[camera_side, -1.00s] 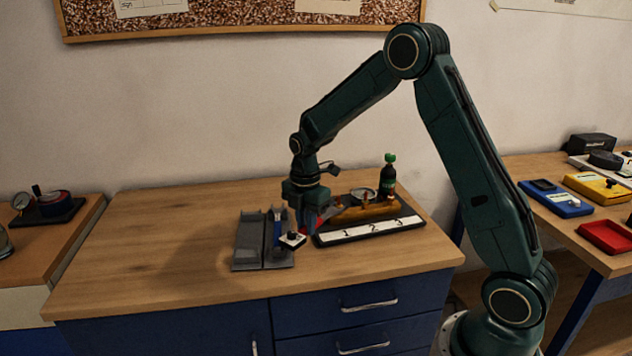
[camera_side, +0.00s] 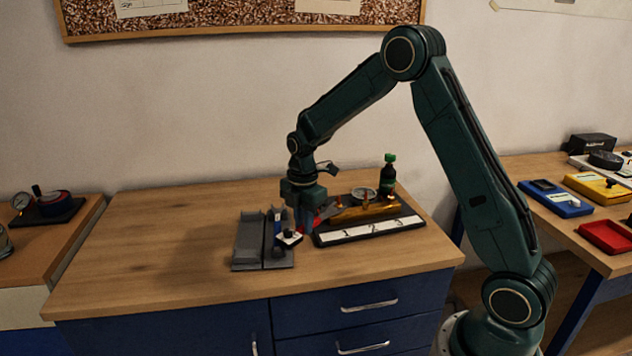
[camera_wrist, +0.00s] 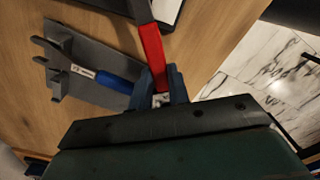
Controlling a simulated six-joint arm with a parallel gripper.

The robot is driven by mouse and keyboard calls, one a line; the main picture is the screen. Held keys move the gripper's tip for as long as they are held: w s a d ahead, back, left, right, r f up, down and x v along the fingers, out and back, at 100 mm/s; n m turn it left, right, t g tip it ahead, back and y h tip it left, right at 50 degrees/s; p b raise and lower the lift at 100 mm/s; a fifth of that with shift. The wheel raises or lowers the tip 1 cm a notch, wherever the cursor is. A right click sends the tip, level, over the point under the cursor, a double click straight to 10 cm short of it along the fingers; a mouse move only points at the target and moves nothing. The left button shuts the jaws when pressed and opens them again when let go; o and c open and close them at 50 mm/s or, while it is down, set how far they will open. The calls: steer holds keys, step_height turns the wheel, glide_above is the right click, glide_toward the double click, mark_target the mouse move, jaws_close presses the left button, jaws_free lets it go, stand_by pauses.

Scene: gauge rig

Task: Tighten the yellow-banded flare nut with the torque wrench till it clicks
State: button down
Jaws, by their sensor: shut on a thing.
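My gripper (camera_side: 304,222) is low over the bench between the grey holder and the gauge rig. In the wrist view its blue fingers (camera_wrist: 160,86) are shut on the red handle of a wrench (camera_wrist: 152,54). The wrench's grey shaft runs from the red handle toward the rig; its red part also shows in the side view (camera_side: 327,212). The rig has a brass-coloured body (camera_side: 366,211) on a black base with a strip numbered 1, 2, 3. The yellow-banded nut cannot be made out, nor whether the wrench head touches any nut.
A blue-handled wrench (camera_wrist: 108,80) lies in the grey holder (camera_side: 248,243), left of my gripper. A small white-and-black block (camera_side: 289,238) shows close in front of the gripper. The bench's left side is clear.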

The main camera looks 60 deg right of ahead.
steer(key=shift+w+m, duration=0.7)
steer(key=shift+w, duration=0.25)
stand_by(1.0)
steer(key=shift+s+n, duration=0.9)
steer(key=shift+s, duration=0.25)
stand_by(0.7)
